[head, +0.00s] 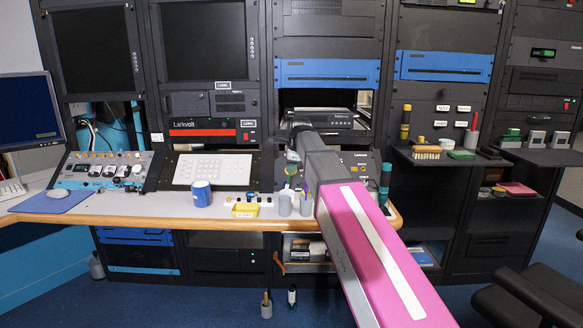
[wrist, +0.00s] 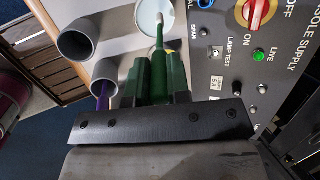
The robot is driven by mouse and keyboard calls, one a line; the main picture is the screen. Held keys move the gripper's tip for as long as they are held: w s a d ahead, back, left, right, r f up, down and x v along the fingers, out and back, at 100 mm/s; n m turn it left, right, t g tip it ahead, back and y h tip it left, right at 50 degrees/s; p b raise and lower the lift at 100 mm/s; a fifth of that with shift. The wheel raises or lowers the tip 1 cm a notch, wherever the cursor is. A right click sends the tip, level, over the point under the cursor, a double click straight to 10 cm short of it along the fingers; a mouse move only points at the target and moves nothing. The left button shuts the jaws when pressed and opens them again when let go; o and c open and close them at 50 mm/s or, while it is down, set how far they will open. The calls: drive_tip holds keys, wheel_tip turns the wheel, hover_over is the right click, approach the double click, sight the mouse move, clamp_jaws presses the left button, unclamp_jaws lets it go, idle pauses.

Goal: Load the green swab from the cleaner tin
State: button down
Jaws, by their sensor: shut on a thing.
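The green swab (wrist: 159,58) stands between the fingers of my gripper (wrist: 159,75) in the wrist view, its pale tip pointing away from me. My gripper is shut on its green handle. The cleaner tin (wrist: 145,14), a round tin with a pale inside, is at the top of the wrist view, and the swab tip overlaps it. I cannot tell whether the tip touches the liquid or is above it. In the head view my gripper (head: 291,170) is low over the desk, mostly hidden by my arm.
Two grey cups (wrist: 77,45) (wrist: 104,70) stand left of the swab; a purple stick (wrist: 101,93) shows by the nearer one. A console panel with a red knob (wrist: 258,12) lies right. A yellow tray (head: 245,210), blue mug (head: 201,194) and teal flask (head: 385,184) are on the desk.

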drive_tip(key=shift+f, duration=0.55)
idle(1.3)
drive_tip(key=shift+r, duration=3.5)
